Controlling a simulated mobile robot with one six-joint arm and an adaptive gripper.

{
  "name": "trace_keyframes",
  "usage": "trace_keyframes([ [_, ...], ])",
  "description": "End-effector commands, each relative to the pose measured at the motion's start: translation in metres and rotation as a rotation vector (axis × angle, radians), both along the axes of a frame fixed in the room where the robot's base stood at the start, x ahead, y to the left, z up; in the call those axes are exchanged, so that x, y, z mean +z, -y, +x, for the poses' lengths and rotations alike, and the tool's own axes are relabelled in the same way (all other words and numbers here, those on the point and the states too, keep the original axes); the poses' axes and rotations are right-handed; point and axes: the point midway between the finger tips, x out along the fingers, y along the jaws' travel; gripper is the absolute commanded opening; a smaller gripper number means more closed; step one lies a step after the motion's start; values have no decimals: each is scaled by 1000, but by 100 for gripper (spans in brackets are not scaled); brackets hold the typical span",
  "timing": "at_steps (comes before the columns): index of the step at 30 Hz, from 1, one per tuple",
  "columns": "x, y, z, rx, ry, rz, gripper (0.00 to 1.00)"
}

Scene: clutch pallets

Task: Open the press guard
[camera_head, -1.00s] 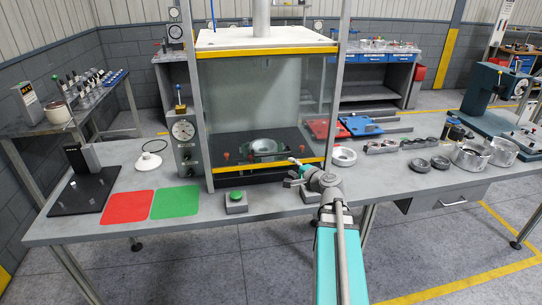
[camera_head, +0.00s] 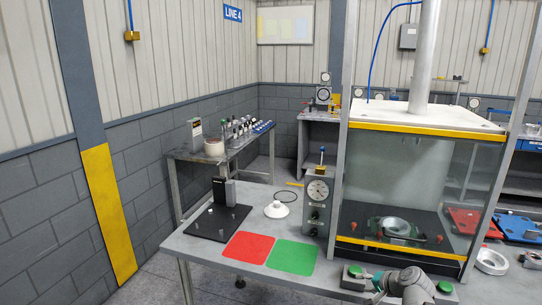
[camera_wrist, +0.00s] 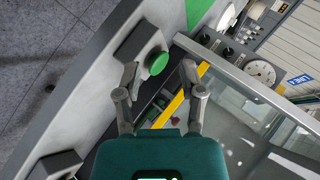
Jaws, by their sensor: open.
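The press guard is a clear panel with a yellow lower bar (camera_head: 400,248) in the head view. It is down, with the bar low in front of the press bed. The bar (camera_wrist: 180,98) also crosses the wrist view diagonally, nearer the right finger. My gripper (camera_wrist: 158,68) is open, its fingers spread either side of the view, with nothing held. In the head view my gripper (camera_head: 373,283) is partly hidden at the lower edge, in front of the press. I cannot tell whether a finger touches the bar.
Green push buttons sit at the bench front, left (camera_head: 355,270) and right (camera_head: 445,287) of my gripper. A gauge box (camera_head: 318,195) stands left of the press. Red (camera_head: 249,247) and green (camera_head: 292,257) mats lie flat farther left. A metal ring (camera_head: 491,261) lies to the right.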

Motion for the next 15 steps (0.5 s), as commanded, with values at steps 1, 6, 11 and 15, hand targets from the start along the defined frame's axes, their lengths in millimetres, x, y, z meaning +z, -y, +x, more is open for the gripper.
trace_keyframes([
  [1,-6,-16,-5,55,-33,-41,51],
  [6,-28,-52,-23,224,-148,-188,51],
  [11,-44,-80,-44,374,-256,-329,51],
  [15,-54,-98,-64,496,-353,-452,51],
])
